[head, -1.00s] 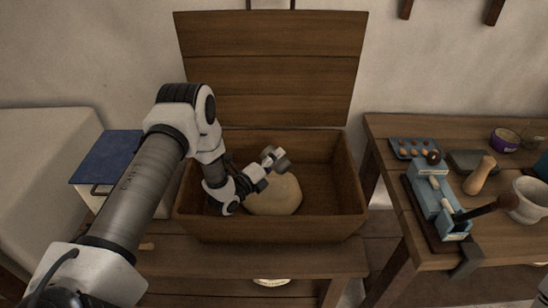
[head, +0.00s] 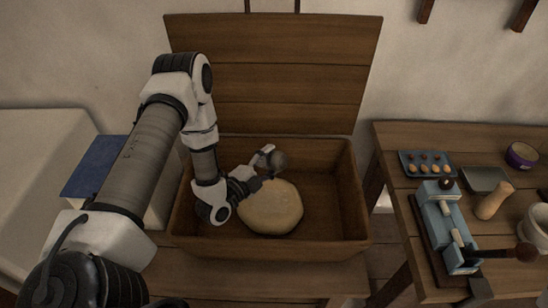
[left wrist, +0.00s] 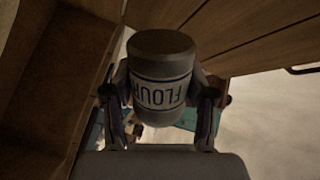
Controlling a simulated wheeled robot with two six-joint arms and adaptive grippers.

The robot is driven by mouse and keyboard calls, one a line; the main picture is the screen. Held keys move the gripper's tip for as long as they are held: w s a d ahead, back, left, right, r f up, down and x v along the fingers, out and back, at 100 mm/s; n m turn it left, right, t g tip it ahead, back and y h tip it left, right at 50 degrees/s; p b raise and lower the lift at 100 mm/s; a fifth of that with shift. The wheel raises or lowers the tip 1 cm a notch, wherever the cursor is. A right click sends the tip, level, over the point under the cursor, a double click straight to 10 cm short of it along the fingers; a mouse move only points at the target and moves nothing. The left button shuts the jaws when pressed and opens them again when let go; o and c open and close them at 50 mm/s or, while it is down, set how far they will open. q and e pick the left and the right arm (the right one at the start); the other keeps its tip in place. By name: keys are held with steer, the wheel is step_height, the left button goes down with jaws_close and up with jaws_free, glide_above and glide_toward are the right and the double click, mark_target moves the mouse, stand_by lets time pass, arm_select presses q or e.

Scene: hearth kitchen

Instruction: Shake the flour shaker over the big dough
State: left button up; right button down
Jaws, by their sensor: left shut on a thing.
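The flour shaker (left wrist: 161,78) is a grey cylinder with a white label band reading FLOUR, upside down in the left wrist view. My left gripper (left wrist: 162,100) is shut on it, one finger on each side. In the head view the left gripper (head: 262,168) holds the shaker (head: 279,161) over the back part of the big dough (head: 271,208). The dough is a pale round mound in the open wooden trough (head: 335,239). Whether flour is falling cannot be seen. My right gripper is not in view.
The trough's raised lid (head: 270,75) stands behind it. A blue-topped box (head: 93,168) is at the left. The right table (head: 405,180) holds a tray of small round things (head: 427,163), a blue device (head: 448,228) and a white mortar (head: 536,232).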

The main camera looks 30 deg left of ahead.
arm_select(q)
steer(key=shift+s+d+r+n, duration=0.1)
steer(key=shift+s+d+n, duration=0.05)
steer(key=shift+s+n, duration=0.15)
steer(key=n+b, duration=0.1)
steer(key=n, duration=0.1)
steer(key=n+b, duration=0.2)
steer(key=n, duration=0.1)
steer(key=n+b, duration=0.1)
steer(key=n, duration=0.1)
steer(key=shift+w+a+b, duration=0.2)
steer(key=shift+w+b, duration=0.2)
steer(key=n, duration=0.2)
steer(key=n+b, duration=0.1)
steer(key=shift+s+d+r+n, duration=0.1)
steer(key=shift+s+r+n, duration=0.1)
steer(key=shift+r+n, duration=0.15)
steer(key=shift+w+n, duration=0.1)
steer(key=shift+n, duration=0.65)
steer(key=shift+r, duration=0.1)
